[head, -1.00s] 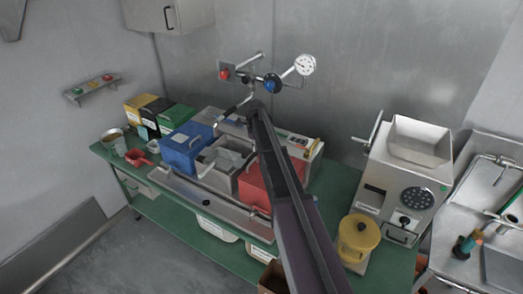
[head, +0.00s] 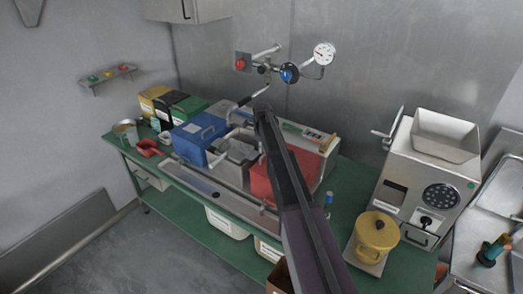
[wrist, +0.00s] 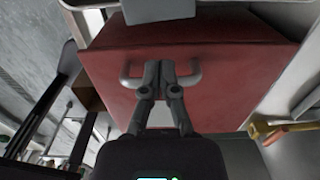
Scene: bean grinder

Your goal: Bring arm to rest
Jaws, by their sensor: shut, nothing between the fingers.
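In the wrist view my gripper (wrist: 160,68) has its two dark fingertips together, with nothing seen between them. It is in front of the red box (wrist: 215,75) and its curved handle (wrist: 194,75); whether it touches the handle is not clear. In the head view my arm reaches from the bottom toward the back of the green bench (head: 350,185). It crosses in front of the red box (head: 262,182). The fingers do not show clearly in the head view.
A blue box (head: 195,137) stands left of the arm. A grinder-like machine (head: 430,165) and a yellow canister (head: 374,236) stand right. Behind the arm tip are wall pipes with a gauge (head: 323,53). Open floor (head: 130,250) lies in front at left.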

